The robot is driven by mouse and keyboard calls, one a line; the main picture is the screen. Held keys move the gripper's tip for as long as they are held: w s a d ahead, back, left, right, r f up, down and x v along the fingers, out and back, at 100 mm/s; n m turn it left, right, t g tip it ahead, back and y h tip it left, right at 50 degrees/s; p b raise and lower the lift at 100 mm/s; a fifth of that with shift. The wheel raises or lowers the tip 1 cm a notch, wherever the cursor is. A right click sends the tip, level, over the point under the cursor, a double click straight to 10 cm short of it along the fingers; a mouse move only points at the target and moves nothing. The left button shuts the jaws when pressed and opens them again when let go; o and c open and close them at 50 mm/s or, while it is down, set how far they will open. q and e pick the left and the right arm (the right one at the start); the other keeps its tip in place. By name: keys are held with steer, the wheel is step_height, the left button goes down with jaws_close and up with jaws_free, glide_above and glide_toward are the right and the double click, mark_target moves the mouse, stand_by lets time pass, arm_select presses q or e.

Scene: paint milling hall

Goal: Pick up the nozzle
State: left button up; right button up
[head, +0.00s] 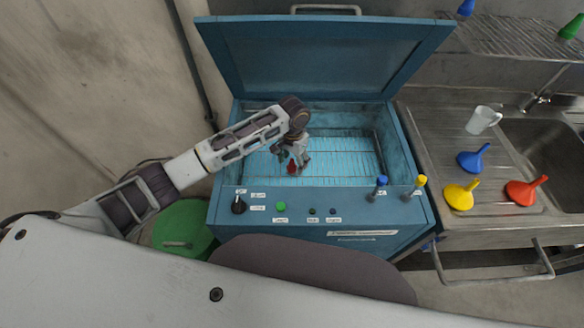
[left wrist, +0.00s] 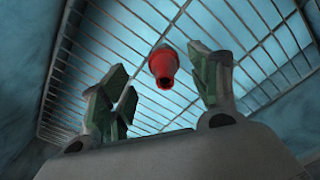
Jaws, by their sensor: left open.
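The nozzle (head: 291,167) is a small red piece inside the open blue cabinet, over its wire rack. In the left wrist view the red nozzle (left wrist: 164,67) shows between and beyond my fingers, with its dark hollow end toward the camera. My left gripper (head: 293,160) reaches down into the cabinet and is right at the nozzle in the head view. In the left wrist view my left gripper (left wrist: 165,95) is open, with a finger on each side and gaps to the nozzle. My right gripper is not in view.
The blue cabinet (head: 222,192) has its lid (head: 320,60) raised and walls around the rack (head: 345,160). Blue (head: 473,160), yellow (head: 460,196) and red (head: 525,191) funnels and a white jug (head: 483,120) stand on the sink counter at right. A green bucket (head: 180,225) is at the lower left.

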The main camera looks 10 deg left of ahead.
mark_target(292, 167)
arm_select(q)
steer(key=shift+w+a+f, duration=0.1)
steer(key=shift+a+f, duration=0.05)
steer(key=shift+f, duration=0.95)
steer(key=shift+a+f, duration=0.1)
steer(key=shift+f, duration=0.95)
steer(key=c, duration=1.1)
steer(key=shift+c, duration=0.2)
steer(key=shift+r, duration=0.2)
step_height(292, 167, up, 10)
steer(key=shift+f, duration=0.15)
